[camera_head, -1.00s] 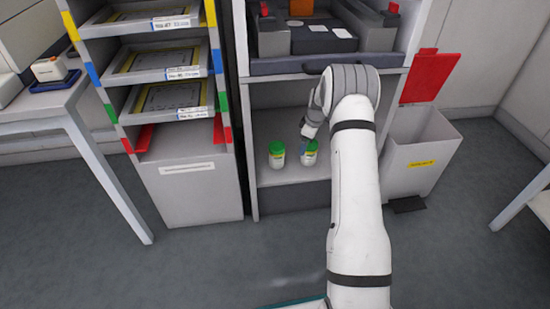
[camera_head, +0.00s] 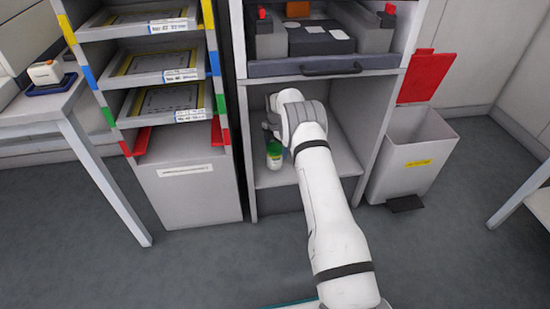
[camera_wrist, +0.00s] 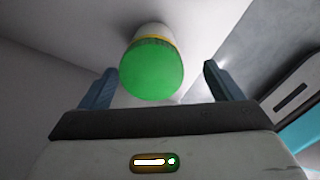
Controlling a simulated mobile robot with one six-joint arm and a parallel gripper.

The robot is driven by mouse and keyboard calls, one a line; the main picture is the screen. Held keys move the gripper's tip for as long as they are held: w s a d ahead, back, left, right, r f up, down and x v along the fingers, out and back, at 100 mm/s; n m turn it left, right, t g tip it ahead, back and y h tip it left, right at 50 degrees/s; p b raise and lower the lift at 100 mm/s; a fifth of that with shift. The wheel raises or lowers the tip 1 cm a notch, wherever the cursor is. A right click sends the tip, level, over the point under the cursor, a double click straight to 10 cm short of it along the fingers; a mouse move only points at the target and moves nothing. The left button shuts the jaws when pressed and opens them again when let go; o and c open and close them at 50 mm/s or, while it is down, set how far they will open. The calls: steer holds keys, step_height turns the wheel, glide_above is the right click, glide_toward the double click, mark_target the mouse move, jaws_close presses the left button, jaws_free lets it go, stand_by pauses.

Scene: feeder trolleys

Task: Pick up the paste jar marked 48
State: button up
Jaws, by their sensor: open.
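A paste jar (camera_head: 274,155) with a green lid and pale body stands upright on the cabinet's lower shelf in the head view. My arm hides the place to its right, where a second jar stood in the earlier view. In the wrist view a green-lidded jar (camera_wrist: 152,70) with a yellow band shows between the fingers of my gripper (camera_wrist: 159,72). The fingers are apart, with a gap on both sides of the lid. No number is readable on any jar, so I cannot tell which is marked 48. In the head view my gripper is mostly hidden behind my wrist.
The cabinet shelf (camera_head: 345,160) has side walls and a drawer (camera_head: 330,67) with a dark handle above. A tray rack (camera_head: 187,195) stands at left. A grey bin (camera_head: 412,165) with a raised red lid stands at right. The floor in front is clear.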

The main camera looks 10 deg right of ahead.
steer(key=f+b, duration=0.1)
steer(key=f, duration=0.1)
steer(key=f+b, duration=0.1)
steer(key=f, duration=0.1)
steer(key=f+b, duration=0.1)
steer(key=f, duration=0.1)
steer(key=shift+w+a, duration=0.15)
steer(key=shift+w, duration=0.25)
steer(key=shift+c, duration=0.3)
steer(key=shift+r, duration=0.1)
steer(key=c, duration=1.4)
